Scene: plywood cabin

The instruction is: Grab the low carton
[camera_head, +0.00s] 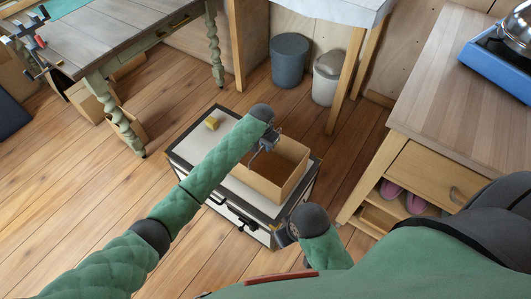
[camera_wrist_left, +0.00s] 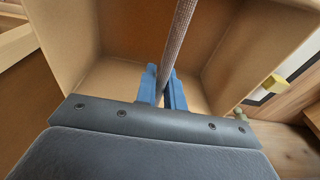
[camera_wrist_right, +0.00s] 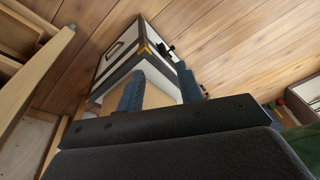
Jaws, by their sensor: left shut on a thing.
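The low carton (camera_head: 291,171) is an open-topped tan cardboard box on a white trunk (camera_head: 190,150) with black edges. My left gripper (camera_head: 265,143) is at the carton's far left wall in the head view. In the left wrist view its blue fingers (camera_wrist_left: 165,88) are shut on the carton wall (camera_wrist_left: 181,35), seen edge-on, with the carton's inside around them. My right gripper (camera_wrist_right: 160,88) is open, its blue fingers apart, with a tan surface, likely the carton (camera_wrist_right: 156,97), showing between them. In the head view its fingers are mostly hidden by my right wrist.
A small yellow block (camera_head: 212,123) lies on the trunk's left part. A wooden cabinet (camera_head: 420,130) with slippers on its lower shelf stands at right. Two bins (camera_head: 290,58) (camera_head: 327,78) stand behind, and a green-legged table (camera_head: 130,45) at back left.

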